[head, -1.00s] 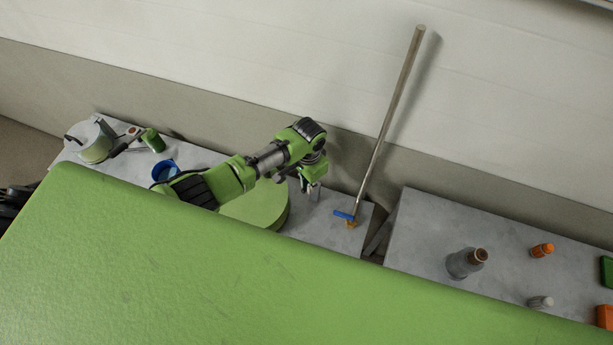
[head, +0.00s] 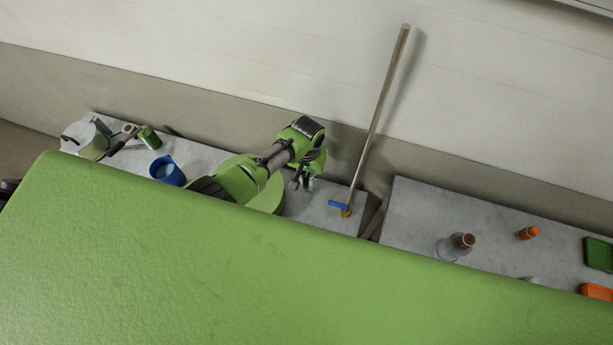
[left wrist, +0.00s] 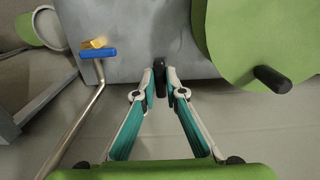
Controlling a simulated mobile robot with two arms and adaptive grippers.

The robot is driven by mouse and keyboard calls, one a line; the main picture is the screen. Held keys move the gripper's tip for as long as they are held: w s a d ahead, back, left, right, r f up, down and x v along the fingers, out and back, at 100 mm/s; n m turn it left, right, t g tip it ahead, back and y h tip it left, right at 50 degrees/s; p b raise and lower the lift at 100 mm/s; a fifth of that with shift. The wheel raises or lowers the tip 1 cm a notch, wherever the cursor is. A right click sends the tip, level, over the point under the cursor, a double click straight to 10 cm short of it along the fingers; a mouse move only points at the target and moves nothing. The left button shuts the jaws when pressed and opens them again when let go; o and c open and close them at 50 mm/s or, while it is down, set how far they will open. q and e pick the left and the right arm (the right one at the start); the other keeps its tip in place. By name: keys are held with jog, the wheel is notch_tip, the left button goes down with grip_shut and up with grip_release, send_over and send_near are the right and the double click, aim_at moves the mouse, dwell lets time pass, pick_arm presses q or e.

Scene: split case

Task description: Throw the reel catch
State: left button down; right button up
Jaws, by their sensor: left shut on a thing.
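The reel (head: 272,200) is a big green disc on the grey bench, partly hidden by my left arm in the head view. In the left wrist view the reel (left wrist: 245,35) is at the upper right, with a dark knob (left wrist: 271,79) on it. A small black lever (left wrist: 160,72), which looks like the reel catch, stands beside the reel. My left gripper (left wrist: 160,78) is shut on this lever, one fingertip on each side. In the head view my left gripper (head: 303,182) is just right of the reel; the catch is too small to make out there. My right gripper is not in view.
A steel pipe (head: 379,115) with a blue-handled valve (head: 338,205) rises right of the gripper. A blue cup (head: 167,171) and a pot (head: 88,141) stand at left. Another bench (head: 410,215) at right holds a bottle (head: 452,248). A large green surface (head: 250,270) fills the foreground.

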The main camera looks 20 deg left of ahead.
aim_at(307, 181)
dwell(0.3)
pick_arm(q)
jog(key=c, duration=2.1)
grip_release()
notch_tip(307, 181, up, 12)
jog(key=shift+r, duration=0.1)
